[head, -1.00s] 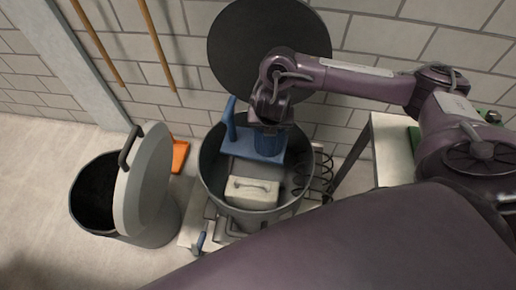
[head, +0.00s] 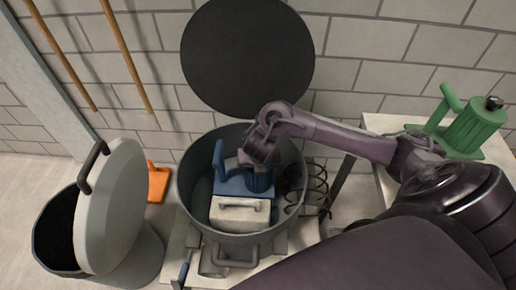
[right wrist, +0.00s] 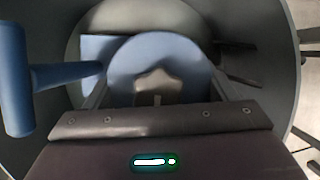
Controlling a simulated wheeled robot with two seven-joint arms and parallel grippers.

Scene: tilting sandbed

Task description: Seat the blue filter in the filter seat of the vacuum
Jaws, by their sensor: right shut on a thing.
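The blue filter (head: 233,187) has a flat plate, an upright handle and a ribbed cylinder. It is inside the open grey drum of the vacuum (head: 187,190), below the rim and just behind a pale box with a handle (head: 240,215). My right gripper (head: 259,165) reaches down into the drum and is shut on the filter's cylinder. In the right wrist view the cylinder top (right wrist: 160,52) is between the jaws, with the blue handle (right wrist: 15,80) at left. The filter seat is hidden, and I cannot tell whether the plate touches it. My left gripper is out of view.
The round dark lid (head: 248,55) stands open behind the drum. A grey bin with a tilted lid (head: 115,210) stands at left, near an orange dustpan (head: 158,182). A green filter-like part (head: 475,128) is on a side table (head: 385,180) at right. A coiled hose (head: 318,185) lies beside the drum.

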